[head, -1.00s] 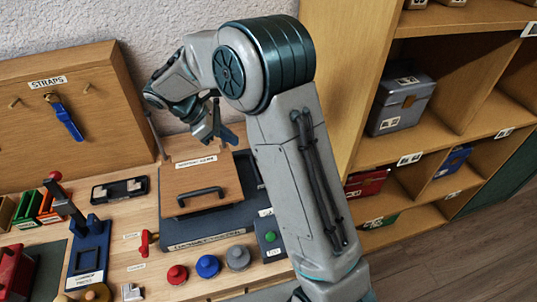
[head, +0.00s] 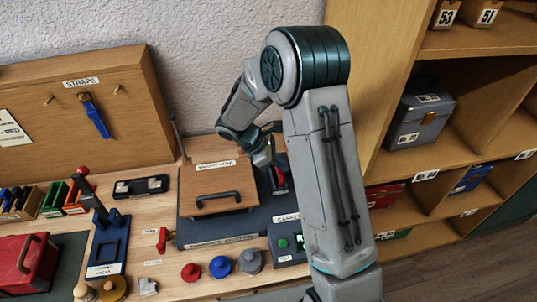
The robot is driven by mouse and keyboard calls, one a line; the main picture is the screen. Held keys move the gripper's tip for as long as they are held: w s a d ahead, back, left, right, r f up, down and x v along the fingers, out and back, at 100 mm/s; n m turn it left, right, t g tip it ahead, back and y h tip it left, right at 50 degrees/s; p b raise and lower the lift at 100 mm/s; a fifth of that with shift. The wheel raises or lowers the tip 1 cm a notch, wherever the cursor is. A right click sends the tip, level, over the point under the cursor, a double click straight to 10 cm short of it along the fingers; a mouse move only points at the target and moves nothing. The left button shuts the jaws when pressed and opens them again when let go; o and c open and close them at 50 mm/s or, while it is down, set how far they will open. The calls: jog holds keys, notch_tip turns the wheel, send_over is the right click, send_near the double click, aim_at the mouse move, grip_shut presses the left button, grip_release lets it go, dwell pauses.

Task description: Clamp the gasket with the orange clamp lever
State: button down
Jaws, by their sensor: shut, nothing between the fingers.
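My gripper (head: 264,155) is at the right rear corner of a wooden-lidded box (head: 213,190) with a black handle, in the head view. Its fingers are small and partly hidden by my own arm; they look shut and empty. A red-orange lever (head: 162,239) stands at the left front of the box's dark base (head: 230,226), well apart from the gripper. I cannot tell whether it is the clamp lever. Something small and reddish shows just right of the gripper, too small to name. I cannot make out the gasket.
A blue press (head: 107,243) with a red-knobbed lever stands left of the box. Red, blue and grey knobs (head: 221,266) sit in front. A panel (head: 287,241) with green lights is at the right front. A shelf (head: 400,120) stands on the right; my arm covers the space between.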

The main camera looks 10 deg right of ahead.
jog(key=shift+s+d+f, duration=0.1)
jog(key=shift+d+f, duration=0.05)
jog(key=shift+d, duration=0.5)
